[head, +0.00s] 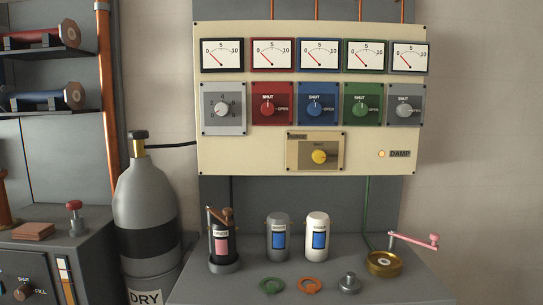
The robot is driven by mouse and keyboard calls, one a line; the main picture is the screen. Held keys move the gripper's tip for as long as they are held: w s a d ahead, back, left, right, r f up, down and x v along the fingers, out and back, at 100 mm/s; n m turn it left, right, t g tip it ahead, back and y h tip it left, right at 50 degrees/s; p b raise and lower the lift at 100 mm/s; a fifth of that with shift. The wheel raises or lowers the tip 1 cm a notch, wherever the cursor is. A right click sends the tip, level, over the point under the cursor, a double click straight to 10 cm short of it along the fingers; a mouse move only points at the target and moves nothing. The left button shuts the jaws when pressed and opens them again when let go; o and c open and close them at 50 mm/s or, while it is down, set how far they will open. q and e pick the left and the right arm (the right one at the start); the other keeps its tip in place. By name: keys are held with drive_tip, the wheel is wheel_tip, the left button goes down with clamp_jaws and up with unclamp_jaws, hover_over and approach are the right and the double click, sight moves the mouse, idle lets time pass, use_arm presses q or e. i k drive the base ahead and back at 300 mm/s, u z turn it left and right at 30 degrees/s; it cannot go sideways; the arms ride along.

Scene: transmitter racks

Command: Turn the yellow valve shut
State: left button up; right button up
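The yellow valve (319,157) is a round knob on a tan plate (296,161) low in the middle of the cream panel. A small label above the knob seems to read SHUT, and a dark mark or handle extends to the knob's right. The print is too small to read surely, and I cannot tell exactly where the knob points. Neither of my grippers shows in the head view, and nothing covers the valve.
Red (267,108), blue (315,108) and green (361,108) knobs sit above, under several gauges. An amber lamp (381,154) marked DAMP is at right. Canisters (278,238) and a brass crank base (384,264) stand on the grey bench below. A grey cylinder (147,205) stands left.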

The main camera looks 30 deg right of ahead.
sight(318, 156)
drive_tip(key=z, duration=0.4)
drive_tip(key=i, duration=0.9)
drive_tip(key=z, duration=0.7)
